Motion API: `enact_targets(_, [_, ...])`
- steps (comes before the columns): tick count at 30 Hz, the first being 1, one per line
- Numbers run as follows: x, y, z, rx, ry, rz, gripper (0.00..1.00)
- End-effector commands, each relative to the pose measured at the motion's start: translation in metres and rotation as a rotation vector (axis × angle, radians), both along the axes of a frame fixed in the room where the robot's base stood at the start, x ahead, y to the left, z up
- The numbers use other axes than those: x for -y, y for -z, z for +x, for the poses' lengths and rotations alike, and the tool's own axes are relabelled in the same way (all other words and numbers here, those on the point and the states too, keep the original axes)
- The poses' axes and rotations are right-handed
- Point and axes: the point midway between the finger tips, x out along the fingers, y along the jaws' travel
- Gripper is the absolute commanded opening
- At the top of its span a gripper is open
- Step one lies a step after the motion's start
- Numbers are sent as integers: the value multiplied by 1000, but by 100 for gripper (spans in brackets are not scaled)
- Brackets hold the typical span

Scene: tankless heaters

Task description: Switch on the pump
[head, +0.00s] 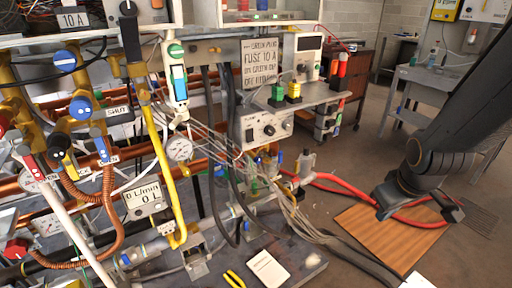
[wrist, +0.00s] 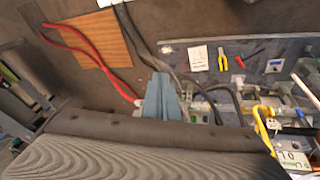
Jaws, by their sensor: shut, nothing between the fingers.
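A grey control box (head: 265,128) with a round dial and small knobs sits below a shelf in the middle of the head view. I cannot tell for sure whether it belongs to the pump. A white upright switch unit (head: 177,80) with green and blue parts hangs to its left. The pump itself is not clearly identifiable among the pipes and hoses. My arm reaches in from the right, and its dark end is over the wooden board, well right of the box. My gripper (wrist: 162,86) shows as blue-grey fingers, shut and empty, in the wrist view.
A handwritten sign (head: 264,63) mentions a 10 A fuse. A red hose (head: 335,184) crosses a wooden board (head: 365,238) on the floor. Yellow pliers (wrist: 222,60) and a white paper (wrist: 198,58) lie on a grey slab. Dense pipes and valves fill the left.

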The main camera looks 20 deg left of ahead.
Motion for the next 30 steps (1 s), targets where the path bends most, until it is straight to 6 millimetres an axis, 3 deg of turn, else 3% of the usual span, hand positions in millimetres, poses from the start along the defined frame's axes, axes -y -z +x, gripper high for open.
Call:
enact_targets(1, [-18,12,29,81,-138,-26,0])
enact_targets(3, [-45,17,65,212,-330,-66,0])
enact_targets(6, [-91,21,108,406,-595,-124,0])
enact_targets(10, [-161,20,144,680,-908,-203,0])
enact_targets(15, [-241,12,154,1023,-1196,-291,0])
enact_targets(18, [-272,7,150,1179,-1291,-328,0])
enact_targets(24, [-299,-3,142,1341,-1360,-367,0])
enact_targets(30, [-301,-4,141,1355,-1364,-373,0])
